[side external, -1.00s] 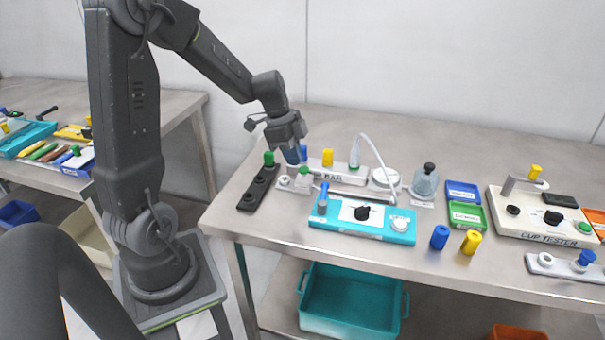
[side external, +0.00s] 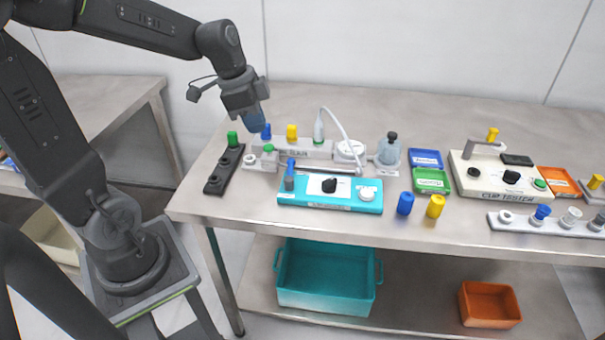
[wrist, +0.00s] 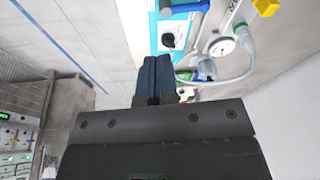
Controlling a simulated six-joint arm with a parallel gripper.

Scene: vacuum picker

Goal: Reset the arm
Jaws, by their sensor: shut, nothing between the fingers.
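My gripper (side external: 257,119) hangs above the back left part of the steel bench in the side view, its blue-grey fingers pointing down. In the wrist view the fingers (wrist: 154,77) are pressed together with nothing between them. In the side view the fingertips are near a blue cap and a yellow cap on the grey bar behind the black rack. I cannot tell how much height separates them.
A black rack with a green cap (side external: 232,138) and a teal control box (side external: 300,199) stand below my gripper. A gauge (side external: 350,151) and hose are to its right. Blue (side external: 405,204) and yellow (side external: 436,206) cylinders stand near the front edge. The cup tester (side external: 492,188) is farther right.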

